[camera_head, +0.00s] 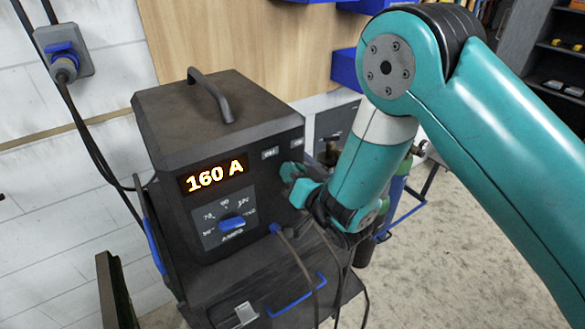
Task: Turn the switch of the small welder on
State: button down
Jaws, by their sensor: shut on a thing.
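The small welder (165,150) is a dark box with a top handle, standing left of centre. A blue amps knob (232,224) sits on a dial plate below the display. My gripper (293,182) is at the right part of the welder's front face, under two small labels (270,153). It is shut on the switch there. The gripper hides the switch, so I cannot see which way it is turned.
Cables hang from the welder's front, below my gripper. A dark cart with a blue handle (297,298) carries the welder. A wall socket with a blue plug (64,58) is at the upper left. Gas cylinders (392,200) stand behind my arm. Floor is clear at the lower right.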

jog(key=shift+m+p, duration=0.35)
jog(key=shift+m, duration=0.95)
jog(key=shift+d, duration=0.1)
jog(key=c, duration=1.1)
grip_release()
jog(key=shift+w, duration=0.1)
